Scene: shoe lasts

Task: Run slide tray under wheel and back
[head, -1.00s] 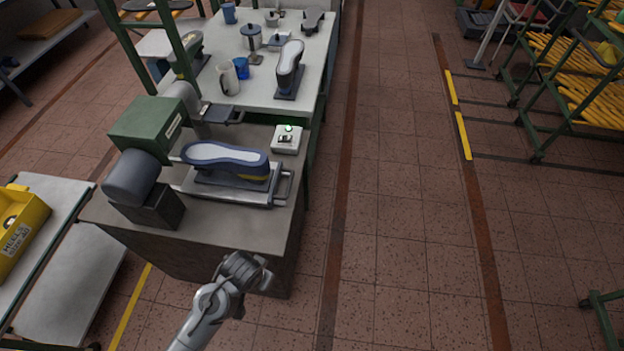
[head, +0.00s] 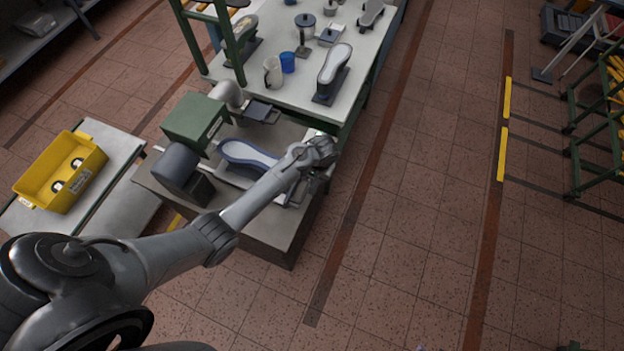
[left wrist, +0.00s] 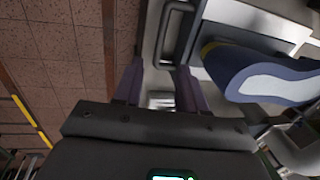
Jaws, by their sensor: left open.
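The slide tray is a pale metal plate on the grey bench, with a loop handle at its right end. A blue-and-white shoe last (head: 245,152) lies on it. In the left wrist view the tray (left wrist: 258,14), its handle (left wrist: 172,38) and the last (left wrist: 265,78) show close up. My left gripper (head: 318,168) is over the tray's right end; its fingers (left wrist: 162,68) are apart and hold nothing. In the head view my forearm hides part of the tray and handle. A dark grey drum, perhaps the wheel (head: 177,164), stands left of the tray. My right gripper is not seen.
A green machine housing (head: 193,120) stands behind the drum. A white table (head: 290,75) with a mug, a blue cup and another last adjoins the bench. A yellow bin (head: 62,170) is at left.

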